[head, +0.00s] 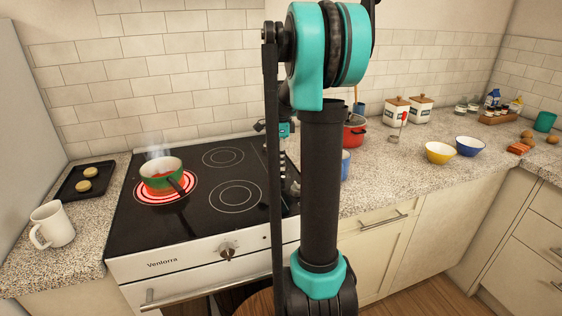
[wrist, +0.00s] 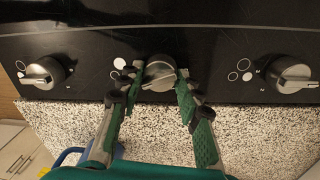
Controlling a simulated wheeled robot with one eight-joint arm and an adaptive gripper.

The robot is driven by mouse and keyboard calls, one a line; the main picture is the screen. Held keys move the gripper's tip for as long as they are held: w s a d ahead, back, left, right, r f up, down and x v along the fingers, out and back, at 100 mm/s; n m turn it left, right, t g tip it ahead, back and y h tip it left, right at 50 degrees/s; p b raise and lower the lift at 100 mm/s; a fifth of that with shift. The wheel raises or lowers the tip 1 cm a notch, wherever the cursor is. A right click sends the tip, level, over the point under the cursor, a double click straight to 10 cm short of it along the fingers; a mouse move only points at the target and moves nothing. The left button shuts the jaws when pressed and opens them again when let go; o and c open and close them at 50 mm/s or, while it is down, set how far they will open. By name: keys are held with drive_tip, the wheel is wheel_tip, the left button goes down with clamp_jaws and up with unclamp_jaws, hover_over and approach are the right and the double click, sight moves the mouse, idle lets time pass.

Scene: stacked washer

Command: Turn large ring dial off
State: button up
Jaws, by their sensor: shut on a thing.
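In the wrist view, three round metal dials sit in a row on a black panel: a left dial (wrist: 45,72), a middle dial (wrist: 158,70) and a right dial (wrist: 292,74). My gripper (wrist: 160,84) is shut on the middle dial, one finger on each side. Circle marks are printed beside the dials; I cannot read for sure which ring each serves. In the head view, one cooktop ring (head: 141,198) glows red at the front left, under a green and red saucepan (head: 160,170) with steam above. My arm hides most of the dial strip there.
The black cooktop (head: 200,215) has other dark rings. A speckled worktop (head: 390,180) lies right of it, with a red pot (head: 354,133), a yellow bowl (head: 439,153) and a blue bowl (head: 470,146). A white mug (head: 52,225) and a dark tray (head: 75,186) stand at left.

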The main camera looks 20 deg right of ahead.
drive_tip(key=n, duration=0.4)
drive_tip(key=shift+n, duration=0.3)
drive_tip(key=n, duration=0.3)
drive_tip(key=shift+a+n+h, duration=0.1)
drive_tip(key=shift+n+h, duration=0.2)
drive_tip(key=shift+n, duration=0.1)
drive_tip(key=n, duration=0.4)
drive_tip(key=shift+w, duration=0.1)
drive_tip(key=n, duration=0.4)
drive_tip(key=shift+a+t, duration=0.1)
drive_tip(key=shift+t, duration=0.2)
drive_tip(key=n, duration=0.3)
drive_tip(key=shift+n, duration=0.4)
drive_tip(key=n, duration=0.8)
drive_tip(key=shift+t, duration=0.3)
drive_tip(key=shift+s+n, duration=0.2)
drive_tip(key=shift+n, duration=1.6)
